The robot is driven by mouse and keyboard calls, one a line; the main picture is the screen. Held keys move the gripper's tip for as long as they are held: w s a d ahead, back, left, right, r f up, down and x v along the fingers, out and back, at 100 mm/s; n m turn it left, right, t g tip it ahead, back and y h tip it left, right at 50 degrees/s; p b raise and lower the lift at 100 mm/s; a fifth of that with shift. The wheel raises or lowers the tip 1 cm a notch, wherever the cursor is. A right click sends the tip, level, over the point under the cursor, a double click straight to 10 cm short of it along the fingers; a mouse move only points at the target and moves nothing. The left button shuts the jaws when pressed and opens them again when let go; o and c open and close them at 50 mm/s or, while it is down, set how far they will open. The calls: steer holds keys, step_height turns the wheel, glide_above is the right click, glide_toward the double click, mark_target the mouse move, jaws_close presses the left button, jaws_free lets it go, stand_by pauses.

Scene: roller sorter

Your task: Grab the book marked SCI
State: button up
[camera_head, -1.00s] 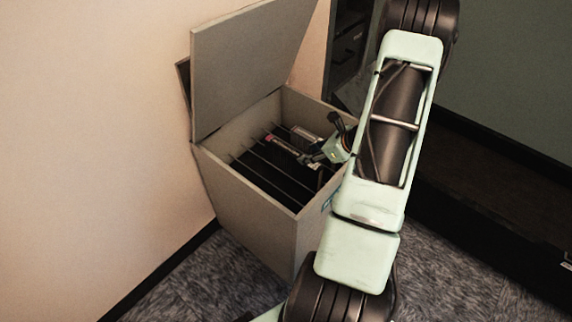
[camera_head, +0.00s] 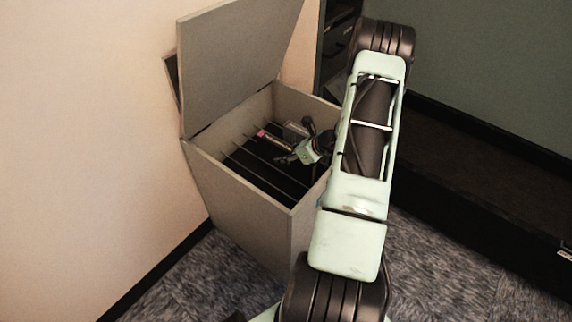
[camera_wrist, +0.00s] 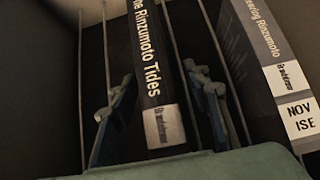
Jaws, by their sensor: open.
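A dark book (camera_wrist: 150,60) with "The Rinzumoto Tides" on its spine stands in a slot of the bin, in the middle of the wrist view. The lower end of its spine runs down to my palm, and no SCI mark is readable on it. My gripper (camera_wrist: 158,72) is open, with one finger on each side of this spine; I cannot tell whether either finger touches it. A second book (camera_wrist: 255,55) at the right has a white label reading "NOV ISE". In the head view my gripper (camera_head: 283,159) is over the bin beside a pink-tipped book (camera_head: 272,139).
The grey bin (camera_head: 235,185) has thin dividers between its slots, and its lid (camera_head: 235,65) is raised. Dividers stand close to both fingers in the wrist view. A wall (camera_head: 90,120) is at the left, and a dark cabinet (camera_head: 335,45) stands behind.

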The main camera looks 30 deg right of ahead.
steer(key=shift+w+a+f, duration=0.1)
steer(key=shift+w+f, duration=0.1)
steer(key=shift+f, duration=0.05)
jaws_close()
steer(key=shift+r, duration=0.15)
